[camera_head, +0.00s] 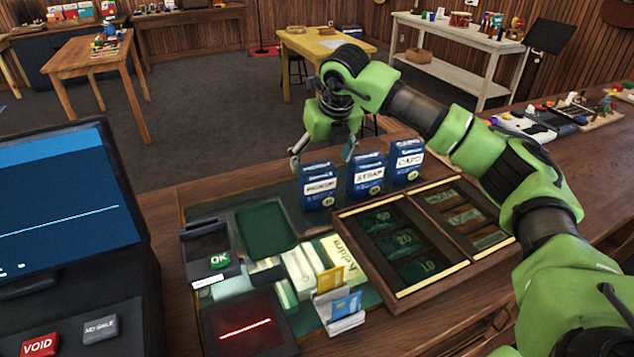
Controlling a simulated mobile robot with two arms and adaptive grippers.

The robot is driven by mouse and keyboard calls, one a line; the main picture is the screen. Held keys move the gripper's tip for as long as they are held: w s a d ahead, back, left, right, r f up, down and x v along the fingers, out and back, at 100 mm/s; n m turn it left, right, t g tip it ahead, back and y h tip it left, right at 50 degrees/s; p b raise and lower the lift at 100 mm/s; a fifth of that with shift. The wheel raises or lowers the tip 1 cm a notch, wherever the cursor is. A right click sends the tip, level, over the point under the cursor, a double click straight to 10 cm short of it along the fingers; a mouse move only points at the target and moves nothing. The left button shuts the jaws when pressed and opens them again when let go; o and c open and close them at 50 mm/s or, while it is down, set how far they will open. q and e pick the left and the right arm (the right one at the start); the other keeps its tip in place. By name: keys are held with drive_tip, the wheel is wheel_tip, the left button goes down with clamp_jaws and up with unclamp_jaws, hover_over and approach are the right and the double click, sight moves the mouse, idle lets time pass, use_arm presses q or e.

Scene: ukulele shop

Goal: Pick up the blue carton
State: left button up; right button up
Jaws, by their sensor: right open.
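Three blue cartons with white labels stand upright in a row on the counter: the left carton (318,187), the middle carton (367,175) marked STRAP and the right carton (407,163) marked CAPO. The left one's label is hard to read, perhaps PICKUP. My right gripper (322,160) points down with its fingers spread, at the top of the left carton. No carton is held. I cannot tell whether a finger touches it. My left gripper is not in view.
A wooden cash tray (404,290) lies in front of the cartons. A card holder (338,312), an OK terminal (208,252) and a dark green tray (266,231) lie to the left. A register screen (65,205) stands far left. Pedals and small parts (545,120) line the counter's right.

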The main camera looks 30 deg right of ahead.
sight(318, 168)
drive_tip(key=shift+p+x, duration=0.6)
drive_tip(key=shift+x, duration=0.4)
drive_tip(key=p+x, duration=0.1)
drive_tip(key=x, duration=0.2)
drive_tip(key=shift+w+f, duration=0.2)
drive_tip(key=shift+w, duration=0.05)
drive_tip(key=shift+w+f, duration=0.1)
drive_tip(key=shift+f, duration=0.2)
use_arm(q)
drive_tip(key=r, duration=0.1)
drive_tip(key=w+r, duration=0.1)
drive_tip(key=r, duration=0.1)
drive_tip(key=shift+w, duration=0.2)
use_arm(e)
drive_tip(key=c, duration=1.3)
